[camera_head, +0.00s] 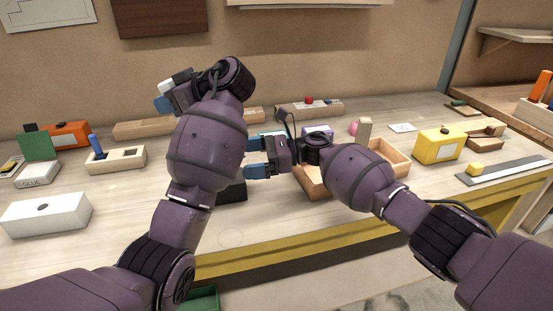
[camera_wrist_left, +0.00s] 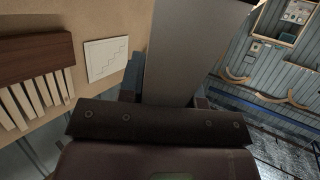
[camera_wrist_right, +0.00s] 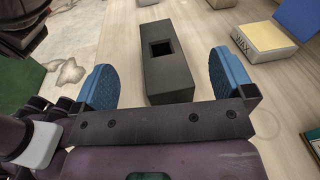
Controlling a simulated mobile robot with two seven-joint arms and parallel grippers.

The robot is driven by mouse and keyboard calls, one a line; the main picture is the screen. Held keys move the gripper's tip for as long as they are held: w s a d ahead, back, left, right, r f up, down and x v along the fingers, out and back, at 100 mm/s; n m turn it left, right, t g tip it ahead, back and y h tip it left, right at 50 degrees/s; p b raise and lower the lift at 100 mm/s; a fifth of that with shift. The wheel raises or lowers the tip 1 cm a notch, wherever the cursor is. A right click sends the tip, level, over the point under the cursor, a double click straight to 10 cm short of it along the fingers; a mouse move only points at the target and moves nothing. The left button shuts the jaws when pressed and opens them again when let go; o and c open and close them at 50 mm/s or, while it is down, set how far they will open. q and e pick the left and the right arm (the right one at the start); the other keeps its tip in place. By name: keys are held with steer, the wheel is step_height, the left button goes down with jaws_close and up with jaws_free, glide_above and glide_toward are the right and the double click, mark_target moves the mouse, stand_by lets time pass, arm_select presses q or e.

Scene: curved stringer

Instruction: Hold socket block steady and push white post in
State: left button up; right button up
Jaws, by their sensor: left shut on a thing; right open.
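The socket block is dark grey with a square hole in its top face. It lies on the bench in the right wrist view (camera_wrist_right: 172,82), and part of it shows behind my left arm in the head view (camera_head: 236,192). My right gripper (camera_head: 256,158) is open, its blue fingers apart on either side of the block in its wrist view, with gaps showing. My left gripper (camera_head: 168,96) is raised, shut on the white post (camera_head: 172,84). The post fills the upper middle of the left wrist view (camera_wrist_left: 190,50); its far end is out of frame there.
A white block with a round hole (camera_head: 45,215) and a wooden block with a blue peg (camera_head: 116,160) stand at left. A wooden tray (camera_head: 397,160) and a yellow box (camera_head: 438,146) are at right. A box marked WAX (camera_wrist_right: 264,40) lies near the socket block.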

mark_target(237, 191)
steer(key=w+d+h, duration=0.1)
steer(key=d, duration=0.1)
steer(key=d+f+g+h, duration=0.1)
steer(key=d, duration=0.1)
steer(key=w+d+f+n+h, duration=0.1)
steer(key=d, duration=0.1)
steer(key=shift+w+f+g+h, duration=0.25)
steer(key=shift+w+g+h, duration=0.05)
steer(key=shift+w, duration=0.05)
steer(key=x, duration=1.1)
steer(key=shift+a+f, duration=0.25)
steer(key=shift+a, duration=0.05)
